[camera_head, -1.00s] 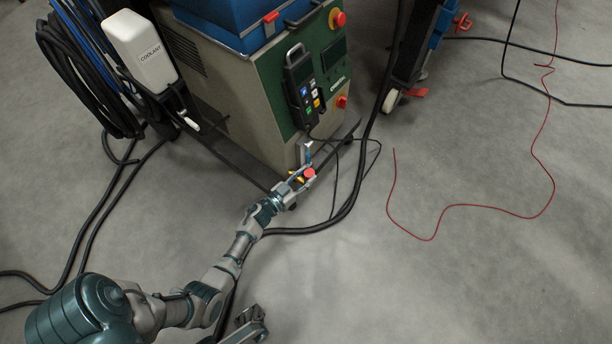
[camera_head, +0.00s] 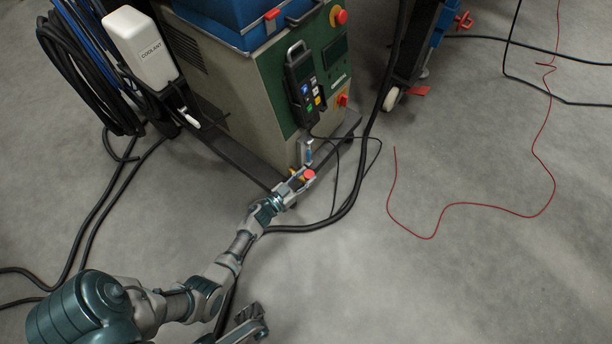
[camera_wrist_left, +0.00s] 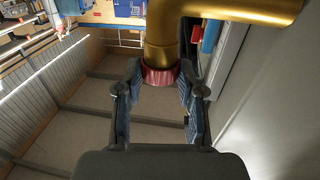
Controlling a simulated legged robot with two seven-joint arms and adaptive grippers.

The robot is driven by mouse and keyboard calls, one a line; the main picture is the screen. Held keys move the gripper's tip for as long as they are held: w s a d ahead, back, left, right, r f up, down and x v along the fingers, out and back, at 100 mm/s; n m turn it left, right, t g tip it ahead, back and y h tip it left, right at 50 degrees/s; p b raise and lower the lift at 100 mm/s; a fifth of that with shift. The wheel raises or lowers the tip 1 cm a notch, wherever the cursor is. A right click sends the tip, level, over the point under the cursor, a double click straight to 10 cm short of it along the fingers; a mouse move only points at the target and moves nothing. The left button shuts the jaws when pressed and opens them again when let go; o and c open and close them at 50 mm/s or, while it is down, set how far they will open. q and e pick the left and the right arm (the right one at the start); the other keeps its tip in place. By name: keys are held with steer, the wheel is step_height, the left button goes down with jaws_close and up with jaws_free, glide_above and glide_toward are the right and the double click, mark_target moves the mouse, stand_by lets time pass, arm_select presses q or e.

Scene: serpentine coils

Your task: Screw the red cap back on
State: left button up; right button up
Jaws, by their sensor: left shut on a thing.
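The red cap (camera_head: 309,174) shows near the foot of the machine, at the end of my left arm. In the left wrist view the ribbed red cap (camera_wrist_left: 158,75) is at the lower end of a brass pipe (camera_wrist_left: 160,42), seemingly touching it. How far it is threaded on cannot be told. My left gripper (camera_wrist_left: 159,84) is shut on the red cap, a finger on each side. In the head view the left gripper (camera_head: 302,177) partly hides the pipe. A grey gripper part, seemingly my right gripper (camera_head: 254,318), shows at the bottom edge.
The green and beige machine (camera_head: 236,88) stands just behind the gripper, with a black pendant (camera_head: 302,84) on its front. Black cables (camera_head: 345,208) lie beside the gripper. A white coolant container (camera_head: 140,48) is at left.

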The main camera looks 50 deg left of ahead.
arm_select(q)
steer(key=shift+f, duration=0.5)
stand_by(0.3)
steer(key=shift+a+m+h, duration=0.25)
steer(key=shift+m+h, duration=0.55)
steer(key=shift+h, duration=0.3)
steer(key=shift+m+h, duration=0.9)
steer(key=shift+h, duration=0.6)
steer(key=m+h, duration=0.1)
steer(key=m+g+h, duration=0.1)
steer(key=h, duration=0.1)
steer(key=shift+w+a, duration=0.2)
steer(key=shift+a, duration=0.1)
steer(key=shift+m+g+h, duration=0.3)
steer(key=shift+h, duration=0.2)
steer(key=shift+c, duration=0.4)
